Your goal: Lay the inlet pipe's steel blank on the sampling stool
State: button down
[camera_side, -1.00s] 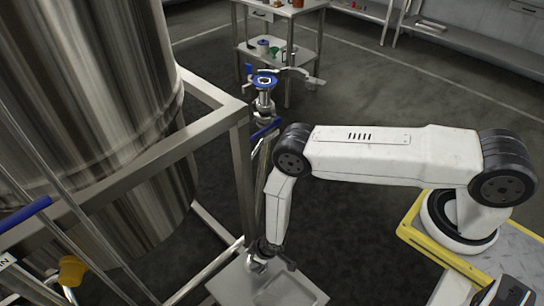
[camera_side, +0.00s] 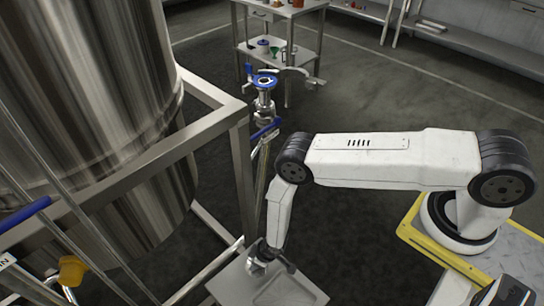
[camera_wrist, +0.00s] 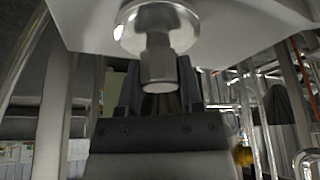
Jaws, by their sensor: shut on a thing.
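The steel blank (camera_wrist: 158,62) is a round shiny disc with a short stem, seen close up in the wrist view. My gripper (camera_wrist: 160,100) is shut on it, with a dark jaw on each side of the stem. In the side view my gripper (camera_side: 260,266) points down over the left part of the sampling stool (camera_side: 229,284), a grey metal top with a recessed area. The stool's underside or top (camera_wrist: 235,30) fills the upper wrist view. Whether the blank touches the stool cannot be told. The inlet pipe (camera_side: 265,100) stands upright with a blue ring on its open top.
The large steel tank (camera_side: 95,110) and its frame (camera_side: 150,160) stand left of the stool. A yellow knob (camera_side: 72,270) is at lower left. A shelved trolley (camera_side: 290,50) with small items stands at the back.

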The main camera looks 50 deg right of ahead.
jog(key=shift+f, duration=0.5)
jog(key=shift+c, duration=0.8)
grip_release()
jog(key=shift+r, duration=0.1)
jog(key=v, duration=0.7)
jog(key=shift+r, duration=0.25)
jog(key=shift+s+d, duration=0.1)
